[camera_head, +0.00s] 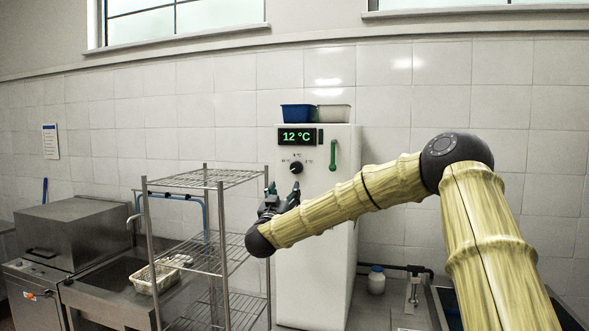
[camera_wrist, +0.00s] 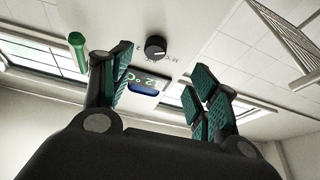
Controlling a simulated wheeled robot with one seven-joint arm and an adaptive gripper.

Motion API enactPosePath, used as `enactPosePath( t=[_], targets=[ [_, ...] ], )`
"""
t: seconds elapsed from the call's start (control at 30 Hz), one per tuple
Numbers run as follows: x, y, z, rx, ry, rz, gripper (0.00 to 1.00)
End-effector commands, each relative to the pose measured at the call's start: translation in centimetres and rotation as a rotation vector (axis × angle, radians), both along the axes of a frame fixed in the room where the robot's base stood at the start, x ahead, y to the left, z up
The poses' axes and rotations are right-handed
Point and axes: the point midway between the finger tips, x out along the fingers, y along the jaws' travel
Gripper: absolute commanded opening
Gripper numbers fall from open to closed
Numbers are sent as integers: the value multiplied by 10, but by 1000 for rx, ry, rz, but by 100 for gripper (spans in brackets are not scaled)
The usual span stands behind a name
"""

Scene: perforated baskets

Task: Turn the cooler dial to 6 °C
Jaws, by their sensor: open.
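The tall white cooler (camera_head: 312,240) stands against the tiled wall. Its black dial (camera_head: 296,168) is on the upper front, with small markings around it too small to read. The display (camera_head: 297,137) above the dial reads 12 °C. My gripper (camera_head: 283,197) is just below the dial, apart from it. In the wrist view, the dial (camera_wrist: 156,47) shows beyond and between the spread green fingers of my gripper (camera_wrist: 160,92). The gripper is open and empty.
A wire shelf rack (camera_head: 205,182) stands close to the left of the cooler. A green handle (camera_head: 333,155) is right of the dial. A blue basket (camera_head: 298,113) and a pale basket (camera_head: 333,114) sit on top. A white jar (camera_head: 376,280) stands at lower right.

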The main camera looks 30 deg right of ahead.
Motion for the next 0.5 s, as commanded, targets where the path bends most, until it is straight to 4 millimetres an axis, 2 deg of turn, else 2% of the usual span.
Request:
enactPosePath(
  t=[0.03,0.17,0.5],
  targets=[
    [-1,-5,7,-1,-6,-11,60],
    [2,-12,15,0,-11,-20,60],
    [33,-47,35,0,-10,-18,60]
  ],
)
